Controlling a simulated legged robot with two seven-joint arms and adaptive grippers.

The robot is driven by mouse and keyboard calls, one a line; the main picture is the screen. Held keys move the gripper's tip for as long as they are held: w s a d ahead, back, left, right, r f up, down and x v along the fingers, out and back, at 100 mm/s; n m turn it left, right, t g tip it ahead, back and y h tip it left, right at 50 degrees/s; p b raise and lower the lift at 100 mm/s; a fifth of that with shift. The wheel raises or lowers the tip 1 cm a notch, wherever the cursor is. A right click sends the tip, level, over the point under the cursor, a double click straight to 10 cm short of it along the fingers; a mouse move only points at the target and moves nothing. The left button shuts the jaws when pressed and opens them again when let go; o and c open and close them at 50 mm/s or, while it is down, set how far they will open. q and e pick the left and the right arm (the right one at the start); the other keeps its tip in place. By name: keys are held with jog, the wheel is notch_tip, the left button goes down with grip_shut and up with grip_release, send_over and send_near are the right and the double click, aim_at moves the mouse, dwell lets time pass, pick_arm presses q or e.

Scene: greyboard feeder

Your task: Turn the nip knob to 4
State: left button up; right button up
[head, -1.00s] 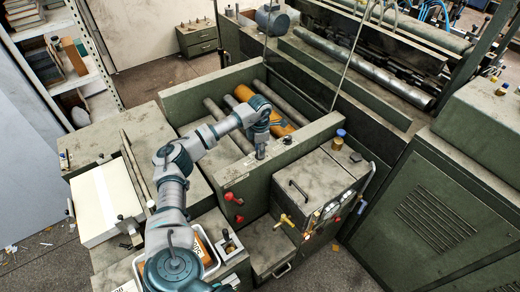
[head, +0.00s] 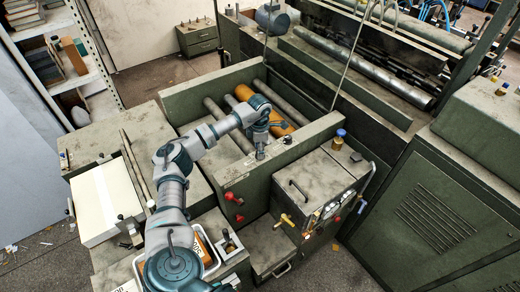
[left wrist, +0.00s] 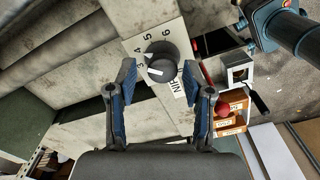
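The nip knob (left wrist: 160,62) is a round black dial on a pale plate (left wrist: 136,44) marked with figures including 4, 5 and 6 and a "NIP" label. Pale marks show on the knob's left side, toward the 4; I cannot tell the exact setting. My left gripper (left wrist: 164,98) is open in the left wrist view, with one finger on each side below the knob and a gap to it. In the head view my left gripper (head: 260,154) points down at the top of the green feeder wall (head: 300,145), and the knob cannot be made out. My right gripper is not in view.
Red-knobbed levers (head: 236,199) stand on the wall's front side. A green box with a black handle (head: 298,190) is to the right, with a blue-capped knob (head: 340,133) behind it. An orange roller (head: 275,118) and grey rollers lie behind the wall.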

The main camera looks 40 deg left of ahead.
pick_arm(q)
jog(key=shift+f, duration=0.1)
notch_tip(320, 180, up, 12)
jog(key=shift+a, duration=0.15)
dwell(0.4)
jog(key=shift+w+f, duration=0.1)
dwell(0.4)
